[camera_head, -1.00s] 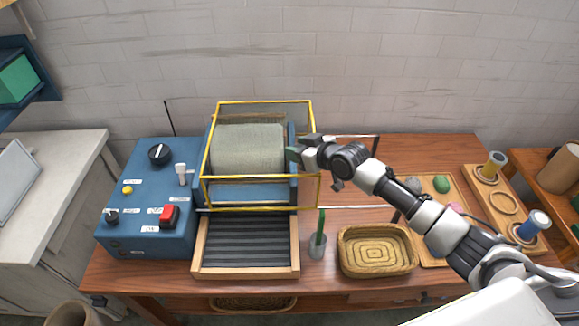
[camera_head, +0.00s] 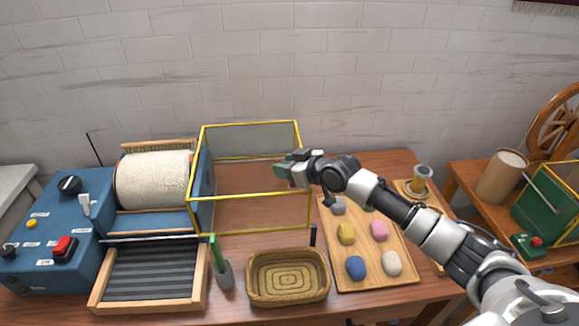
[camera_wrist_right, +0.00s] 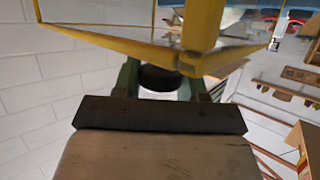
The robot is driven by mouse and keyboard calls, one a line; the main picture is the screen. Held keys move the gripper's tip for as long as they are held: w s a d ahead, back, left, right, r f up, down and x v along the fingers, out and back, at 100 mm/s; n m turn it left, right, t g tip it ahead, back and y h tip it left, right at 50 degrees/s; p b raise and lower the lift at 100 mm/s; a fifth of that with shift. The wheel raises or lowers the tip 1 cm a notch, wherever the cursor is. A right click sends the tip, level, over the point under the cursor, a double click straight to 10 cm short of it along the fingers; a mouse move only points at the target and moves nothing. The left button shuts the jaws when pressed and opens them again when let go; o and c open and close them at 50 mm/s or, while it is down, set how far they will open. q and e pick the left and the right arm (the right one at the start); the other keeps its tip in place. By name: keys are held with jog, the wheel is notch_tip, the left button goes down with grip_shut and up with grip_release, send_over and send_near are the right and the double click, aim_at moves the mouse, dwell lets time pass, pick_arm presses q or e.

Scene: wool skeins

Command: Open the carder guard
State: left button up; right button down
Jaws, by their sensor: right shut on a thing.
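The carder (camera_head: 72,235) is a blue machine with a cream drum (camera_head: 155,181) that shows uncovered. Its guard, a clear box with a yellow frame (camera_head: 250,197), stands to the right of the drum, over bare table. My right gripper (camera_head: 284,170) is at the right side of the guard and shut on it; what part it grips is partly hidden. In the right wrist view the yellow frame (camera_wrist_right: 203,25) is close in front of the green fingers (camera_wrist_right: 160,85). My left gripper is not in view.
A slatted feed tray (camera_head: 150,272) is at the carder's front. A green-handled tool in a grey cup (camera_head: 224,274), a woven basket (camera_head: 287,277) and a wooden board (camera_head: 375,270) with several coloured wool balls are along the table front. A brown roll (camera_head: 500,177) is at the right.

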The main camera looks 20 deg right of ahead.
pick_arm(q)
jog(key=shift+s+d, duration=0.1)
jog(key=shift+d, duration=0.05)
pick_arm(e)
jog(key=shift+s+d, duration=0.1)
jog(key=shift+d, duration=0.25)
jog(key=shift+a, duration=0.1)
jog(key=c, duration=0.8)
grip_release()
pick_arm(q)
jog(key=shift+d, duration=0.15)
pick_arm(e)
jog(key=shift+o, duration=0.6)
pick_arm(q)
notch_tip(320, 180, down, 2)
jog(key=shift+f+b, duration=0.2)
jog(key=shift+b, duration=1)
pick_arm(e)
jog(key=v, duration=1)
jog(key=shift+s+r, duration=0.2)
jog(key=shift+s, duration=0.1)
